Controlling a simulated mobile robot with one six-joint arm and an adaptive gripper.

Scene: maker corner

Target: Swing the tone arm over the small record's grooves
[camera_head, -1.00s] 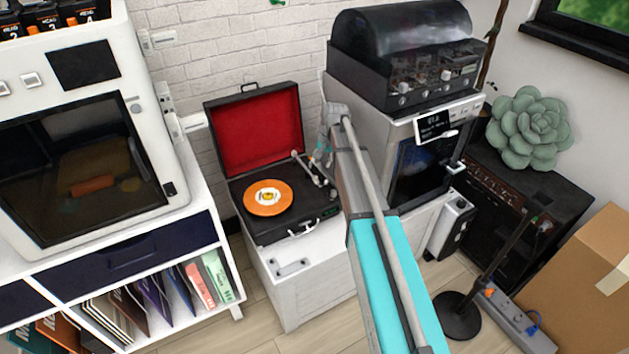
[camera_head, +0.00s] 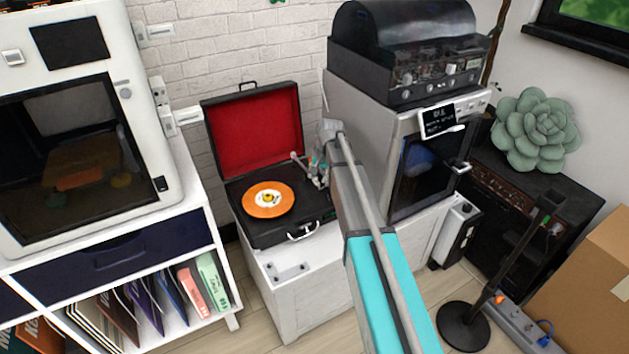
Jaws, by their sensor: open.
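The small orange record (camera_head: 268,199) with a pale label lies on the platter of an open black suitcase record player (camera_head: 285,234) with a red-lined lid (camera_head: 255,136). The tone arm (camera_head: 299,161) shows as a thin pale rod at the right of the record, clear of the grooves; its rear part is hidden behind my gripper. My gripper (camera_head: 319,174) is open and low over the right side of the deck, close beside the tone arm. I cannot tell whether its fingers touch the tone arm.
The player stands on a white cabinet (camera_head: 308,282). A grey machine (camera_head: 378,130) with a dark clear-lidded device (camera_head: 405,50) on top stands close at the right. A white enclosed machine (camera_head: 85,120) stands left on a shelf of record sleeves. The raised lid bounds the back.

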